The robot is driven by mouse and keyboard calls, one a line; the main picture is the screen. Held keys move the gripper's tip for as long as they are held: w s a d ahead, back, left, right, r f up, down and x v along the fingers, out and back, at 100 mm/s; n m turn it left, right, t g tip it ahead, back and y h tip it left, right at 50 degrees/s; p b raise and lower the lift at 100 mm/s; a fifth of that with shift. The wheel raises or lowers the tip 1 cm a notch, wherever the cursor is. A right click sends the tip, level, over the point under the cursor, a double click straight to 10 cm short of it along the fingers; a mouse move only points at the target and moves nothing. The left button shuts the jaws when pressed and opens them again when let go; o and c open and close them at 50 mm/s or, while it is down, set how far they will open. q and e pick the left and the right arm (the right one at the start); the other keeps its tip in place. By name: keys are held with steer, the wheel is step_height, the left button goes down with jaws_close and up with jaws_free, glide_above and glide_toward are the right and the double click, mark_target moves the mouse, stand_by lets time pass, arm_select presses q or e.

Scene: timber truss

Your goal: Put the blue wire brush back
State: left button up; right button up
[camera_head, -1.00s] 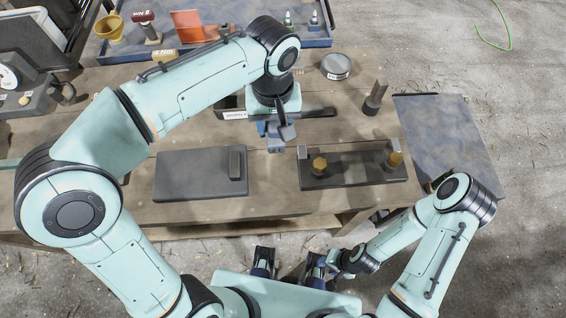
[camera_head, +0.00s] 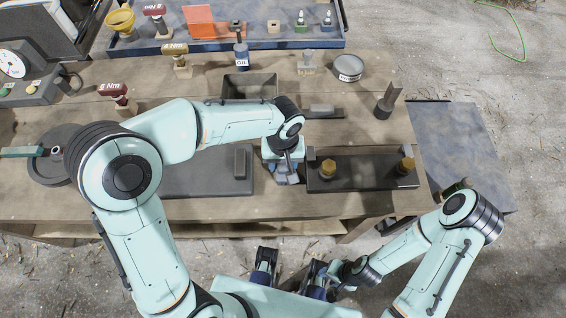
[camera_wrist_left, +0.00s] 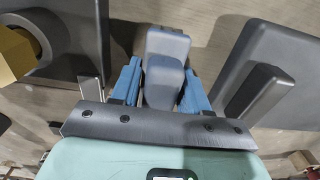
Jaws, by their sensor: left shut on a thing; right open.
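My left gripper (camera_head: 285,178) is low over the bench, in the gap between a flat grey plate and a dark block with brass nuts. In the left wrist view its blue fingers are shut on a rounded grey-blue block (camera_wrist_left: 165,78), apparently the blue wire brush. Its bristles are hidden, and I cannot tell whether it touches the bench. A dark shallow tray (camera_head: 328,113) with a grey piece in it lies behind, partly hidden by my arm. My right gripper (camera_head: 318,276) is open near my base, before the bench's front edge.
The grey plate (camera_head: 208,180) and the dark nut block (camera_head: 340,181) flank my left gripper closely. An open dark bin (camera_head: 250,87), an oil bottle (camera_head: 241,53), a round tin (camera_head: 348,68) and torque tools (camera_head: 180,63) stand farther back. A blue tray (camera_head: 222,45) is at the rear.

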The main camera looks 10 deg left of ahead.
arm_select(q)
steer(key=shift+f, duration=0.25)
steer(key=shift+f, duration=0.15)
steer(key=o, duration=1)
steer(key=shift+r, duration=0.3)
step_height(320, 180, up, 12)
steer(key=shift+f+p, duration=0.1)
steer(key=shift+p, duration=0.75)
